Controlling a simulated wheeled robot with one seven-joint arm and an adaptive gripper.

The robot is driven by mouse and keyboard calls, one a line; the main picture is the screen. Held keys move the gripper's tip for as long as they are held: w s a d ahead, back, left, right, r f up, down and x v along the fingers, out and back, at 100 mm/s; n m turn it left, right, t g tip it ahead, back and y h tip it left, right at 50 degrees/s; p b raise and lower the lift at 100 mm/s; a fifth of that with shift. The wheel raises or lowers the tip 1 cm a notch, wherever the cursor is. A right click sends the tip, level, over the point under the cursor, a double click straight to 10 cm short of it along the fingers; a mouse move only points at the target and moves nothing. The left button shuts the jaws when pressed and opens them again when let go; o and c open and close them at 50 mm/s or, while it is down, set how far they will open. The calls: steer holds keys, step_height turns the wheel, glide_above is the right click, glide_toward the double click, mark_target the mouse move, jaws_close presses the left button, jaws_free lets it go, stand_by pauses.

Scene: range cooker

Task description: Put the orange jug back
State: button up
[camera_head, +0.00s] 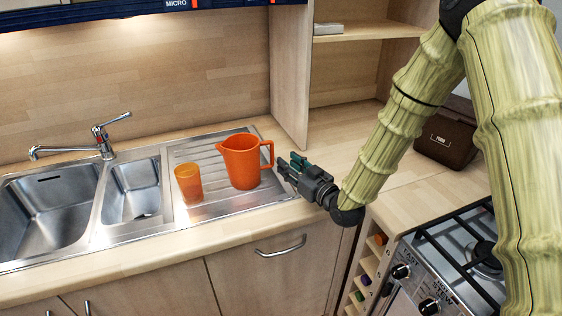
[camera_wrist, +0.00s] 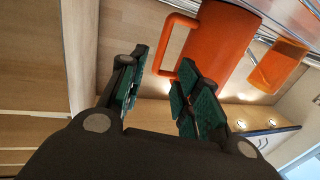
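The orange jug (camera_head: 242,163) stands upright on the ribbed steel drainer, its handle turned right towards my gripper. My gripper (camera_head: 288,166) is just right of the jug's handle, at about its height. In the wrist view, the jug (camera_wrist: 222,45) is at the upper right and its handle (camera_wrist: 168,50) reaches towards my fingers. My gripper's green-padded fingers (camera_wrist: 158,90) are apart with a gap between them, and nothing is held. The handle end shows close to the right finger; I cannot tell whether they touch.
An orange cup (camera_head: 189,184) stands left of the jug on the drainer (camera_head: 222,194), and also shows in the wrist view (camera_wrist: 278,64). The sink (camera_head: 50,212) and tap (camera_head: 104,140) are left. Open shelves (camera_head: 368,35) rise behind right. A brown bin (camera_head: 447,140) and the cooker (camera_head: 450,262) are right.

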steer(key=shift+v, duration=1.55)
